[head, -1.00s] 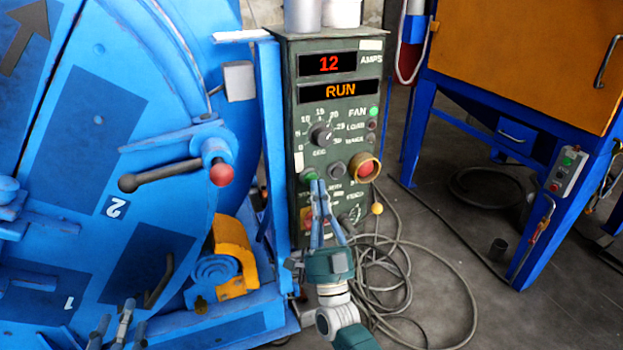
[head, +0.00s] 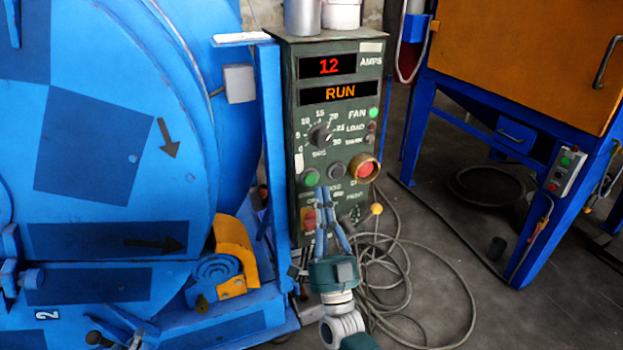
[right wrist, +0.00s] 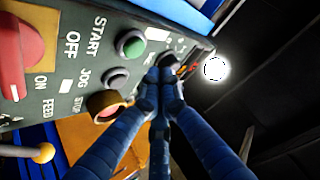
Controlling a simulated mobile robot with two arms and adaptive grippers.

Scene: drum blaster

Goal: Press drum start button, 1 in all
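The green start button (head: 311,177) sits on the dark green control panel (head: 345,130), at its lower left in the head view. In the right wrist view it is the green button (right wrist: 130,43) beside the word START. My right gripper (head: 324,191) has its fingertips together, just below and right of the button in the head view. In the right wrist view the tips (right wrist: 160,78) lie beside the button and do not cover it; I cannot tell their depth. The display (head: 340,92) reads RUN. Something grey at the bottom left may be my left gripper; it is unclear.
The large blue drum (head: 100,150) stands left of the panel. A red button (head: 363,167) and a black knob (head: 320,135) are on the panel. Cables (head: 400,270) lie coiled on the floor to the right. An orange and blue cabinet (head: 520,50) stands at the right.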

